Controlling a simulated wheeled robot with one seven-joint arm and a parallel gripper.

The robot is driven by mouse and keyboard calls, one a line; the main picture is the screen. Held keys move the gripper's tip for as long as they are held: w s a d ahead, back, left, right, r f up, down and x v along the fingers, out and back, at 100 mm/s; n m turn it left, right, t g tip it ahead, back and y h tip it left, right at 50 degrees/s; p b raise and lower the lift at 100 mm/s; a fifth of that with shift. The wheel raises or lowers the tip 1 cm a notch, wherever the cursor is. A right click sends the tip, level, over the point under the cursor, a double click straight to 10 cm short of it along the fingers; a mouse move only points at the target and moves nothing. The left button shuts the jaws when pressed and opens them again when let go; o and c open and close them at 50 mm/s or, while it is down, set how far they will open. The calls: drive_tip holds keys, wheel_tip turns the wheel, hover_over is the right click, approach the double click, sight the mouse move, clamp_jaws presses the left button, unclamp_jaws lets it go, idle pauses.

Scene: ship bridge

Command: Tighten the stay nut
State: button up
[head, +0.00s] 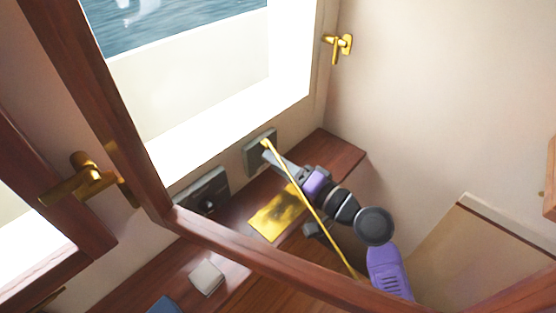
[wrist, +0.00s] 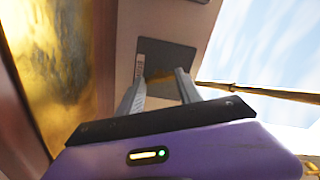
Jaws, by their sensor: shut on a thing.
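My gripper (head: 268,157) is at the grey wall plate (head: 258,141) below the window, at the far end of the brass stay rod (head: 311,211). A small brass piece, which looks like the stay nut (wrist: 158,75), shows between the fingertips in the wrist view, in front of the plate (wrist: 178,58). My gripper (wrist: 156,82) is shut on it; the fingers hide part of it. The stay rod crosses in front of my arm in the head view and runs off to the right in the wrist view (wrist: 265,93).
The wooden window frame (head: 262,262) crosses the foreground, with a brass handle (head: 82,182) at left. A dark wall unit (head: 203,195) is left of the grey plate. A brass sheet (head: 275,213) and a pale block (head: 207,278) lie on the wooden shelf (head: 335,150).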

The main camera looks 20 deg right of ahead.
drive_tip(key=m+p, duration=0.2)
drive_tip(key=m, duration=0.2)
drive_tip(key=shift+f+m, duration=0.15)
drive_tip(key=shift+m, duration=0.25)
idle(0.4)
drive_tip(key=o, duration=1.4)
drive_tip(key=b+v, duration=0.1)
drive_tip(key=v, duration=0.5)
drive_tip(key=shift+s+d+f+b, duration=0.1)
drive_tip(key=shift+s+d+b, duration=0.05)
drive_tip(key=shift+s+b, duration=0.2)
drive_tip(key=shift+s+d, duration=0.25)
drive_tip(key=shift+s, duration=0.3)
